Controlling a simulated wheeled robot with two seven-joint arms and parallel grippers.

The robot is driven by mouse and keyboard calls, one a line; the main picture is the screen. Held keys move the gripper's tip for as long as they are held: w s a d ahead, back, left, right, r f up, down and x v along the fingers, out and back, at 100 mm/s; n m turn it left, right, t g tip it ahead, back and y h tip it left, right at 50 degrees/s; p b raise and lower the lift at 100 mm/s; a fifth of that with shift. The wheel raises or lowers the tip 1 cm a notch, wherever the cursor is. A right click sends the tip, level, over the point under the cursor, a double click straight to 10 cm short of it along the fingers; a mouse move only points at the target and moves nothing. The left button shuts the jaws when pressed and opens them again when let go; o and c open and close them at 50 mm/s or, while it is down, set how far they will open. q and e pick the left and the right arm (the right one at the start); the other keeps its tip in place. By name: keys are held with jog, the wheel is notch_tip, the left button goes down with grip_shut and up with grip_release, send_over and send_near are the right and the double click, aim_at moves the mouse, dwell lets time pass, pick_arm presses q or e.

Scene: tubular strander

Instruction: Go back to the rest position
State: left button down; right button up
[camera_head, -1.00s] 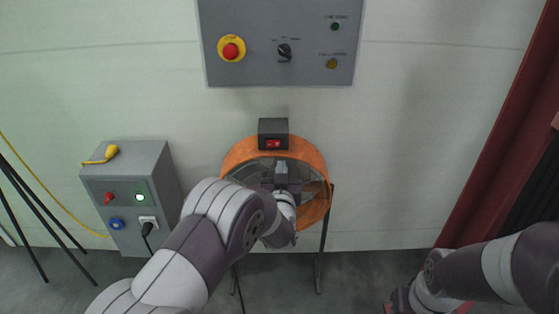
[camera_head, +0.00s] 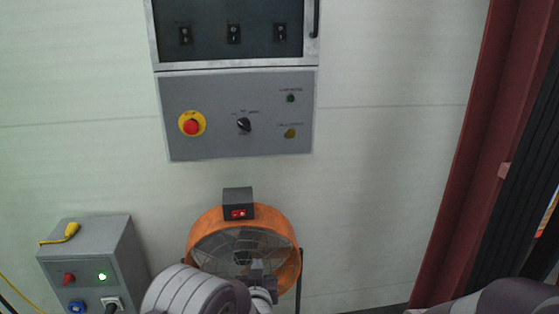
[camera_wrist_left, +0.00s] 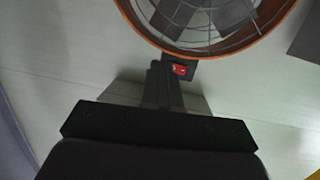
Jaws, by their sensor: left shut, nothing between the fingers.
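My left gripper (camera_head: 262,278) is in front of the fan's lower part, with its arm coming up from the bottom edge. Its fingers are together and empty; they also show in the left wrist view (camera_wrist_left: 160,72). The orange drum fan (camera_head: 197,237) stands by the wall with a black switch box (camera_head: 237,196) on top. A red rocker switch (camera_head: 238,213) is on that box. In the left wrist view the red switch (camera_wrist_left: 180,69) appears just beyond the fingertips; I cannot tell whether they touch. Part of my right arm shows at the bottom right, but its gripper is out of view.
A grey control panel (camera_head: 220,145) with a red emergency button (camera_head: 191,125) and a selector knob (camera_head: 243,125) is on the wall above. A grey socket box (camera_head: 85,255) with a lit green light stands left. A dark red post (camera_head: 465,150) rises right. Wall between is clear.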

pick_arm(q)
jog(key=s+d+f+m+g+h, duration=0.1)
jog(key=s+f+m+g+h, duration=0.1)
jog(key=s+f+g, duration=0.65)
jog(key=s+a+r+g, duration=0.3)
jog(key=s+a, duration=0.2)
jog(key=s, duration=0.5)
jog(key=s+a+r+g, duration=0.3)
jog(key=s+a+g, duration=0.1)
jog(key=s, duration=0.6)
notch_tip(320, 180, up, 21)
jog(key=a+t+p, duration=0.1)
jog(key=a+p, duration=0.1)
jog(key=p, duration=1.7)
jog(key=shift+w+n+y, duration=0.4)
jog(key=shift+w, duration=0.05)
